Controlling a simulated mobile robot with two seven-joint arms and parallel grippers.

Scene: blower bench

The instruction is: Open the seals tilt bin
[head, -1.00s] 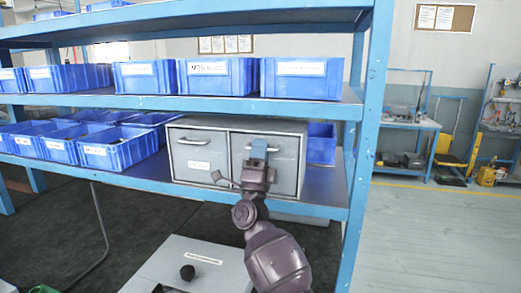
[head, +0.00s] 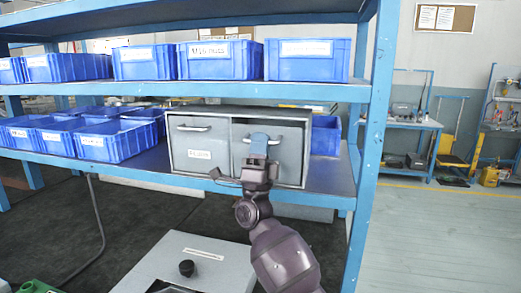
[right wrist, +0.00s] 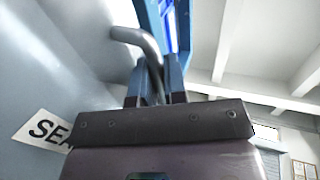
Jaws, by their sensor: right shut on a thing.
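My right gripper (head: 259,145) is shut on this bin's bar handle (head: 273,142). In the right wrist view the blue fingers (right wrist: 150,80) close around the curved handle (right wrist: 140,38). The left bin (head: 198,150) looks closed. My left gripper is out of view.
Blue boxes (head: 120,142) stand left of the cabinet, and another (head: 326,137) is right of it. A rack post (head: 372,150) rises close on the right. A grey box with a black knob (head: 186,268) lies below in front.

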